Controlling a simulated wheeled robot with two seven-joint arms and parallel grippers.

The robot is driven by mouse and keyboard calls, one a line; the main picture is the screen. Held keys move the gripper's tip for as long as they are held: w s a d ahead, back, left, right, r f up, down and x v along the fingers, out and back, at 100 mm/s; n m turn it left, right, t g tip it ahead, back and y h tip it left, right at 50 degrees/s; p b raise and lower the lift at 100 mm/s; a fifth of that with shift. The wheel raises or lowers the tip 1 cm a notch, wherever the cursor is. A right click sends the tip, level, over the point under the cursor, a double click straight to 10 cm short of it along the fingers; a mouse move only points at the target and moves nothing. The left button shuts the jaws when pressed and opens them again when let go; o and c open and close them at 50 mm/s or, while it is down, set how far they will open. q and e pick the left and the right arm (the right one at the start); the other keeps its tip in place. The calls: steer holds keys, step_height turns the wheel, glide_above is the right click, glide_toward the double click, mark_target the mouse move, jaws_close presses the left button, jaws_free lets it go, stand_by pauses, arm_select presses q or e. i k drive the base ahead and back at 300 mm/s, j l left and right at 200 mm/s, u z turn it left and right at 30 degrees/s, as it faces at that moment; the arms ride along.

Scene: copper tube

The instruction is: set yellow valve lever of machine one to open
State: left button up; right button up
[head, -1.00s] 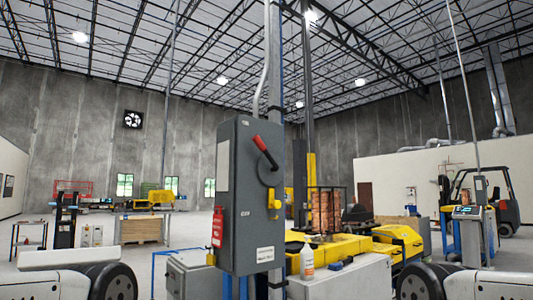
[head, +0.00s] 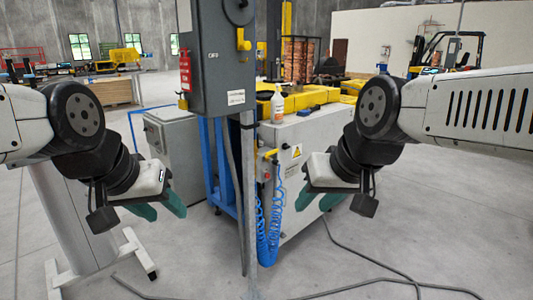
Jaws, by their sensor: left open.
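A small yellow valve lever (head: 270,154) sits on the side of the white machine cabinet (head: 330,134), above a blue coiled hose (head: 272,222). It looks slanted, but its exact setting is too small to tell. My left gripper (head: 161,208) is open and empty, left of the lever and nearer to me. My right gripper (head: 319,199) also has its teal fingers apart, empty, to the right of and below the lever in the picture. Neither gripper touches the lever.
A spray bottle (head: 277,105) stands on the cabinet. Black cables (head: 375,268) lie on the otherwise clear floor.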

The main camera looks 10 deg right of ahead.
mark_target(275, 151)
steer(key=i+l, duration=0.65)
steer(key=l, duration=0.25)
steer(key=i+u, duration=0.05)
